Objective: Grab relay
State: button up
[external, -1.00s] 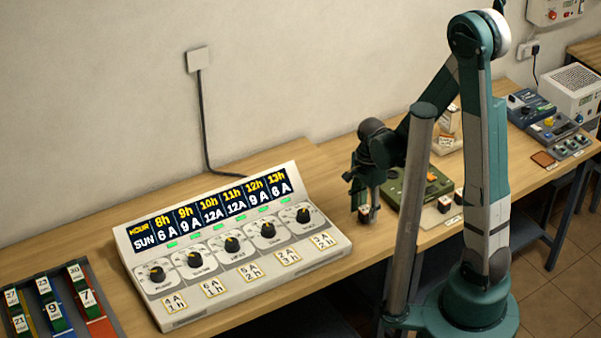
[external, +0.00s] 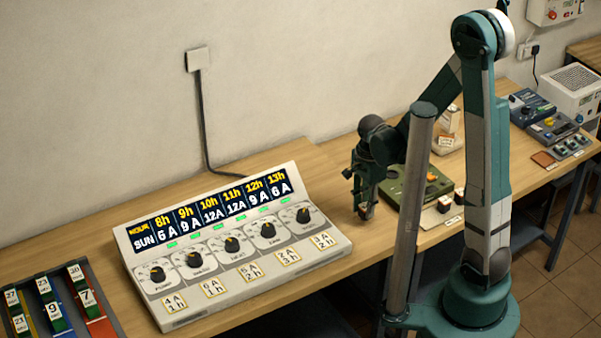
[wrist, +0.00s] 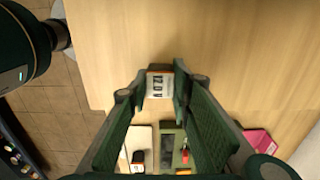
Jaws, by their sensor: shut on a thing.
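My gripper (external: 364,213) is left of the green board, low over the wooden bench. It also shows in the wrist view (wrist: 159,88), its two green fingers closed on a small block with a white label and an orange edge, which I take to be the relay (wrist: 159,85). The label's print reads sideways and is only partly legible. In the external view the relay is small and mostly hidden by the fingers. I cannot tell there whether it touches the bench.
The green board (external: 398,193) lies behind and right of my gripper. A white console (external: 345,247) with several knobs stands to the left. A tray with numbered blocks (external: 53,311) is at far left. Bare bench (wrist: 220,45) fills much of the wrist view.

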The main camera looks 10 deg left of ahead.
jog(key=shift+r+p, duration=0.6)
jog(key=shift+r, duration=3.85)
